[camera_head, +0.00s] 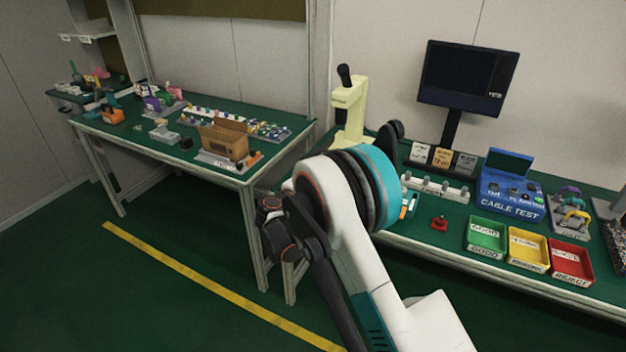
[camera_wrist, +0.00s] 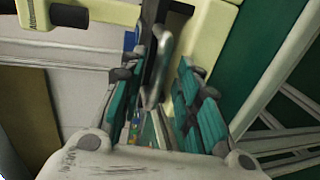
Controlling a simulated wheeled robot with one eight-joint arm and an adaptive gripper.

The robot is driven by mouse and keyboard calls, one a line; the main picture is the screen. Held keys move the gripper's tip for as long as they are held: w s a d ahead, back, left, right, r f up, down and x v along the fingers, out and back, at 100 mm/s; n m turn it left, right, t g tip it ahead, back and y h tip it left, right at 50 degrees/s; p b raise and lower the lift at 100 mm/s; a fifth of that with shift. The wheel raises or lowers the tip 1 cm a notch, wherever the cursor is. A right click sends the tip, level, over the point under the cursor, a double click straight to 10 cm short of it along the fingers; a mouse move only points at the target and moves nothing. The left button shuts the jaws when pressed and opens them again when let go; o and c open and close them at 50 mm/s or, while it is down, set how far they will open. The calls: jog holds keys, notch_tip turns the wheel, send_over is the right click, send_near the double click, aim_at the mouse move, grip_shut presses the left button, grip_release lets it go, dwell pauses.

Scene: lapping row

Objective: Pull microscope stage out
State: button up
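The microscope (camera_head: 349,112) is pale yellow with a black eyepiece, and stands upright at the left end of the right bench. In the wrist view its pale yellow body (camera_wrist: 213,35) fills the top, with a black part beside a grey metal handle (camera_wrist: 160,68). My gripper (camera_wrist: 168,72) has its teal-padded fingers spread on either side of this handle, with gaps visible on both sides. Whether the handle belongs to the stage is not clear. The stage and my gripper are hidden behind my arm in the head view.
On the right bench are a monitor (camera_head: 466,78), a blue cable tester (camera_head: 510,187), a small red item (camera_head: 439,222) and green (camera_head: 486,236), yellow (camera_head: 528,250) and red (camera_head: 572,263) bins. A cluttered bench (camera_head: 215,171) stands left. The floor between has a yellow line (camera_head: 200,277).

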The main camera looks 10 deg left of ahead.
jog(key=shift+d, duration=0.1)
jog(key=v, duration=1.2)
jog(key=shift+w, duration=0.1)
jog(key=s+d+r+m+g+p, duration=0.15)
jog(key=d+r, duration=0.35)
jog(key=d, duration=0.5)
jog(key=d+r+m+g, duration=0.1)
jog(key=d+r+g, duration=0.1)
jog(key=d+r, duration=0.6)
jog(key=s+d+r+m+g+p, duration=0.1)
jog(key=d+r+g, duration=0.15)
jog(key=d, duration=0.85)
jog(key=s+d+r+m+p, duration=0.1)
jog(key=s+d+r, duration=0.5)
jog(key=d, duration=0.4)
jog(key=s+d+r+m, duration=0.1)
jog(key=s+d+m, duration=0.15)
jog(key=s, duration=0.35)
jog(key=s+a+f+m+y+b, duration=0.1)
jog(key=s+a+f+m+y, duration=0.1)
jog(key=s, duration=0.8)
jog(key=s+a+f+m+g+y+b, duration=0.1)
jog(key=s+a+f+m+y+b, duration=0.1)
jog(key=s, duration=0.9)
notch_tip(320, 180, down, 3)
jog(key=a+m+y, duration=0.1)
jog(key=a+m, duration=0.1)
jog(key=m, duration=0.1)
jog(key=shift+a, duration=0.35)
